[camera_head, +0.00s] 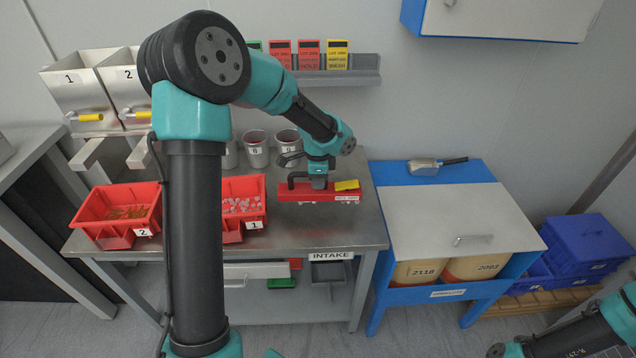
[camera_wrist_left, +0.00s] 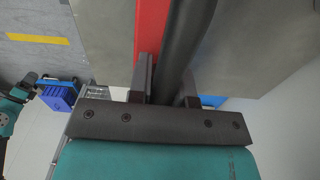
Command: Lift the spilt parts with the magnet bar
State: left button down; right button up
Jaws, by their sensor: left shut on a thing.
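The magnet bar (camera_head: 296,192) is a long red bar with a black handle and a yellow piece (camera_head: 347,185) on its right end. My left gripper (camera_head: 319,182) is shut on its black handle, above the right part of the steel table. In the left wrist view the black handle (camera_wrist_left: 181,50) runs between the fingers, beside the red bar (camera_wrist_left: 150,30). Small pale parts (camera_head: 345,202) show along the bar's lower edge. I cannot tell whether they cling to it or lie on the table. My right gripper is out of view.
Red bin 2 (camera_head: 83,209) holds brownish parts. Red bin 1 (camera_head: 231,186) holds pale parts and is partly behind my left arm. Numbered metal cups (camera_head: 256,151) stand at the back. A blue cabinet (camera_head: 474,176) with a scoop (camera_head: 424,167) on top stands right of the table (camera_head: 290,231).

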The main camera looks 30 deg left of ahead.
pick_arm(q)
jog(key=shift+r, duration=1.3)
jog(key=shift+r, duration=0.1)
